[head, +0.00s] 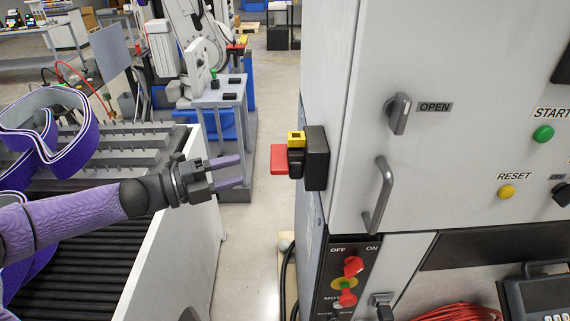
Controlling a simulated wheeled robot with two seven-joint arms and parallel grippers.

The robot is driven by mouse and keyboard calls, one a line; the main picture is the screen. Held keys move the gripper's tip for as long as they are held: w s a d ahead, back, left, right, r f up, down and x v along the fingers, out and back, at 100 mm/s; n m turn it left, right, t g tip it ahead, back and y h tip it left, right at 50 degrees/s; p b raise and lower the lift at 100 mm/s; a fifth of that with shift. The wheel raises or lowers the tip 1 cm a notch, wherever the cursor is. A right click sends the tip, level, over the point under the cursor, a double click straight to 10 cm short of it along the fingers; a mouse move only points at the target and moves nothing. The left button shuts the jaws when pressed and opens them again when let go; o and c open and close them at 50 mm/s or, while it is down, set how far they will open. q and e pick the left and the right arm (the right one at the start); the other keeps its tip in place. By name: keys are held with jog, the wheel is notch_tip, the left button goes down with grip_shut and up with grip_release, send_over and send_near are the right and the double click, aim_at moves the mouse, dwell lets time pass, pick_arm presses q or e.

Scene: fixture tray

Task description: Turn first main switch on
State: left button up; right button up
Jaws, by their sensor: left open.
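A red rotary switch knob (353,266) sits on a black panel (328,282) low on the cabinet, under the labels OFF and ON. A black box with a red and yellow handle (281,160) sticks out from the cabinet's left side. I cannot tell which of these is the first main switch. My left gripper (240,171) is open and empty, left of the red handle and apart from it. Its purple fingers point right. My right gripper is not in view.
The grey cabinet (450,60) fills the right side, with a door handle (379,196), an OPEN knob (399,113), and green and yellow buttons. A conveyor with a white side wall (176,240) is at left. Clear floor (250,235) lies between. Red cables (458,312) hang bottom right.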

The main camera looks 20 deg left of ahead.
aim_at(287, 160)
pick_arm(q)
jog(key=p+x, duration=0.1)
jog(key=x, duration=0.7)
grip_shut()
